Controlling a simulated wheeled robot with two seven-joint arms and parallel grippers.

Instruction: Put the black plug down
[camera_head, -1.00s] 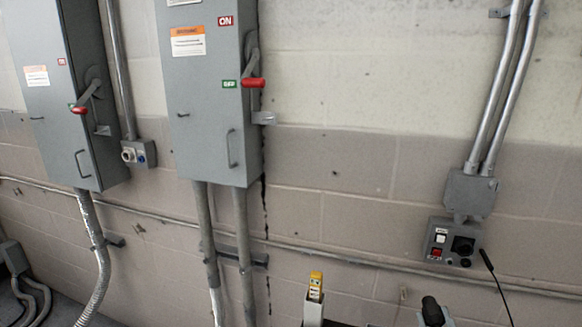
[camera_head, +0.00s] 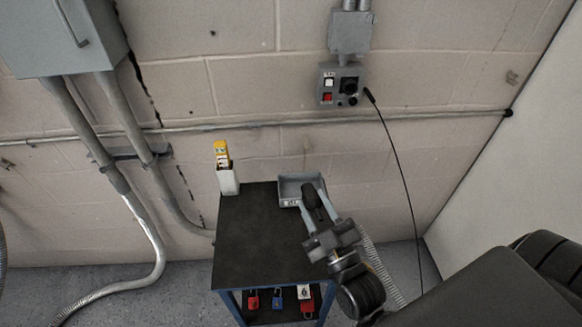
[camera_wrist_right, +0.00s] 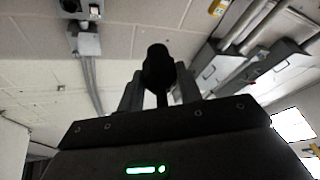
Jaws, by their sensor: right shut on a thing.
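The black plug (camera_head: 309,193) is between the fingers of my right gripper (camera_head: 318,215), which is shut on it. In the head view the plug is over the near side of a small grey tray at the back right of the cart; I cannot tell whether it touches the tray. In the right wrist view the plug (camera_wrist_right: 158,68) stands up between the two fingers (camera_wrist_right: 158,92). My left gripper is not in view.
The cart (camera_head: 258,238) has a dark, mostly bare top. A grey tray (camera_head: 289,183) sits at its back right, and a white holder (camera_head: 228,180) with a yellow device (camera_head: 222,154) at its back left. Several padlocks hang below. A wall socket box (camera_head: 341,84) has a black cable nearby.

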